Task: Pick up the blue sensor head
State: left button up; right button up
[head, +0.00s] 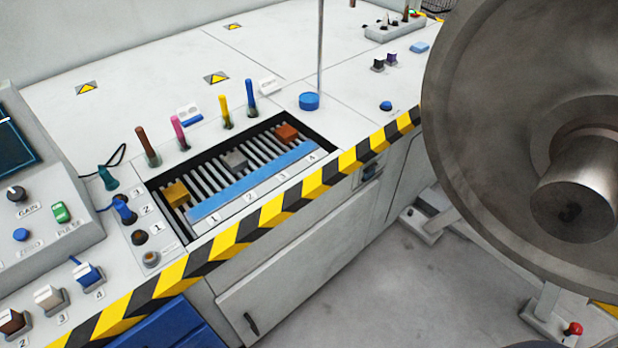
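Several blue things show in the head view, and I cannot tell for certain which is the blue sensor head. A blue upright peg with a dark base (251,92) stands at the right end of a row behind the slatted tray. A blue-topped block (88,273) sits by the label 4 at lower left. A short blue cylinder (309,102) stands under a thin vertical rod. A small blue knob-like piece (386,106) lies farther right on the bench. Neither of my grippers is in view.
The slatted tray (204,223) holds yellow, grey and orange blocks behind a blue strip. Brown (147,143), pink (179,131) and yellow (225,111) pegs stand behind it. A striped edge (270,212) borders the bench. A large metal wheel (490,100) fills the right side.

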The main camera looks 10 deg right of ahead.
aim_at(86, 274)
jog(key=u, duration=1.35)
jog(key=k+j+u, duration=0.1)
jog(key=j, duration=0.2)
jog(key=j+u, duration=0.1)
jog(key=j, duration=0.25)
jog(key=k, duration=0.05)
